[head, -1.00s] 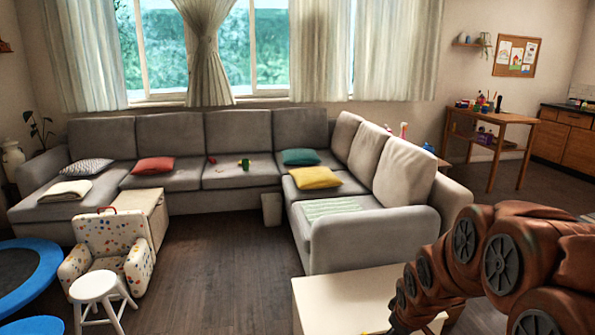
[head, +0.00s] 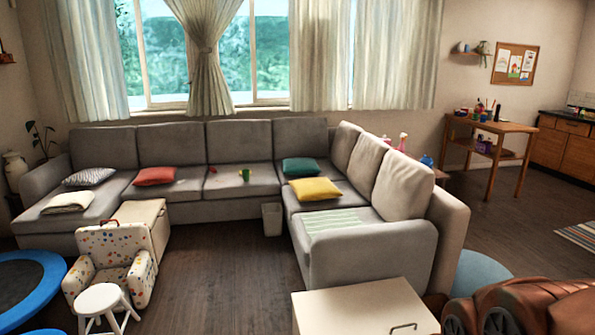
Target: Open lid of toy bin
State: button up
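A cream box with a flat, closed top (head: 352,304) stands at the bottom centre of the head view. It has a dark handle (head: 403,327) near its front right edge, and it looks like the toy bin. The frame cuts off its lower part. A second cream box (head: 140,213) with a flat top stands behind the spotted armchair; I cannot tell for sure which one is the toy bin. My gripper is out of the frame.
A grey corner sofa (head: 375,245) with cushions stands behind the nearer box. A spotted child's armchair (head: 115,255), a white stool (head: 103,300) and a blue trampoline (head: 52,275) are at the left. The middle floor is clear.

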aim_at(389, 306)
jog(key=u, duration=0.2)
jog(key=i, duration=1)
jog(key=u, duration=0.2)
